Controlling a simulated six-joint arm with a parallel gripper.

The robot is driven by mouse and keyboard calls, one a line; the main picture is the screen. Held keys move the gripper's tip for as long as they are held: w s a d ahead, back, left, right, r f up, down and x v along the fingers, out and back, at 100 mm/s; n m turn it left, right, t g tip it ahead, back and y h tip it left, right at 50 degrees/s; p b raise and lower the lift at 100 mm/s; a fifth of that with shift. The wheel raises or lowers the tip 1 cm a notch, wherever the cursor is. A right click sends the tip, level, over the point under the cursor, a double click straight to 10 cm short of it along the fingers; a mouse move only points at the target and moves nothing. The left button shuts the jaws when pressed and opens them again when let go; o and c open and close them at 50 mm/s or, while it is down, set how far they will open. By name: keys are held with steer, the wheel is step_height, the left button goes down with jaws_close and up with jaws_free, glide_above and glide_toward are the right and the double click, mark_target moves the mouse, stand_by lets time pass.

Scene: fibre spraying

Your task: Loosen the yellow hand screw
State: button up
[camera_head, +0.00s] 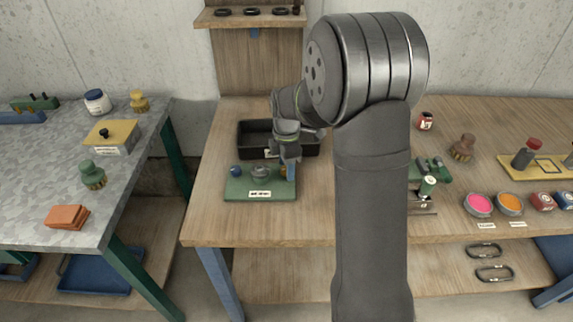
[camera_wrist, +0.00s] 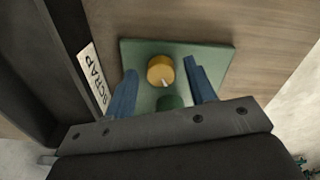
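The yellow hand screw (camera_wrist: 160,70) is a round knob with a pale pointer mark, on a green plate (camera_wrist: 218,52). A green knob (camera_wrist: 172,101) shows in front of it in the wrist view, partly hidden by my gripper. My gripper (camera_wrist: 160,65) is open, with one blue finger on each side of the yellow screw and gaps visible between. I cannot tell how high the fingertips are above the plate. In the head view my gripper (camera_head: 289,168) is over the right end of the plate (camera_head: 240,188) and largely hides the yellow screw. A blue knob (camera_head: 235,170) stands at the plate's left end.
A black tray (camera_head: 246,139) stands right behind the plate; the wrist view shows its SCRAP label (camera_wrist: 94,75). The bench (camera_head: 215,220) is clear in front of the plate. A green clamp-like device (camera_head: 430,175) and colored pots (camera_head: 478,205) are to the right.

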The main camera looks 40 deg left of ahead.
step_height(320, 180, up, 17)
steer(key=shift+r, duration=0.2)
stand_by(0.5)
steer(key=shift+f, duration=0.15)
stand_by(0.3)
step_height(320, 180, down, 17)
steer(key=shift+f, duration=0.1)
stand_by(0.5)
